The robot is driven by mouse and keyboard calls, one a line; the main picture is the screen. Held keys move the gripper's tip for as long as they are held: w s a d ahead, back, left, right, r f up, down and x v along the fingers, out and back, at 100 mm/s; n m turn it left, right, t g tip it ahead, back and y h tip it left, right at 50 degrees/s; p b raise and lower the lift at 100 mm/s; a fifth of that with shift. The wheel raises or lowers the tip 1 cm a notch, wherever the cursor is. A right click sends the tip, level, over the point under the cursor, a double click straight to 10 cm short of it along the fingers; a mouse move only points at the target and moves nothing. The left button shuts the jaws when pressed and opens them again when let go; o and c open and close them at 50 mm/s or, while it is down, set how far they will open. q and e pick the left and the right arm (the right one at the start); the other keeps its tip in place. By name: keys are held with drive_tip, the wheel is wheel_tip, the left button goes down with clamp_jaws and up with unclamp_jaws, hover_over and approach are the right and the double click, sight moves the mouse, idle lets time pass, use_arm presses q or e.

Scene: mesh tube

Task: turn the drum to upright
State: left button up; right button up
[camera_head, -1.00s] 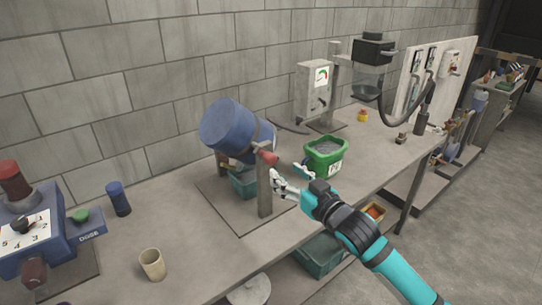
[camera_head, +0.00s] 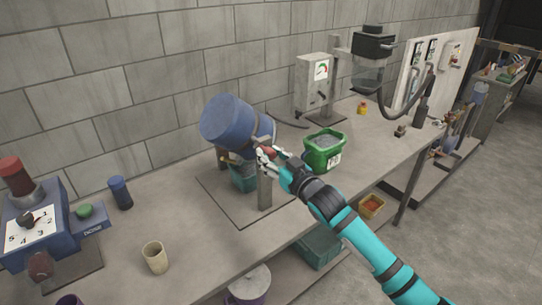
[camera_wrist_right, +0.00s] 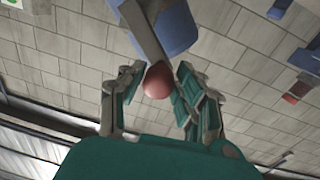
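The blue drum (camera_head: 228,122) hangs tilted on its stand (camera_head: 265,186) on the bench, with its broad end toward the upper left. A red knob (camera_head: 268,151) sits at the drum's side by the top of the post. My right gripper (camera_head: 262,157) is at this knob. In the right wrist view the red knob (camera_wrist_right: 157,81) lies between the two spread fingers of the right gripper (camera_wrist_right: 160,78), close to both; a firm grip does not show. The drum's lower edge (camera_wrist_right: 172,25) shows behind it. My left gripper is out of view.
A teal bin (camera_head: 243,177) stands under the drum. A green tub (camera_head: 324,151) of grey material stands right of my gripper. A dosing device (camera_head: 38,225), a blue cylinder (camera_head: 120,193) and a beige cup (camera_head: 155,257) are at the left.

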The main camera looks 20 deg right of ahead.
clamp_jaws()
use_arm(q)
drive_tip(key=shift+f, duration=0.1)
use_arm(e)
drive_tip(key=shift+f, duration=0.1)
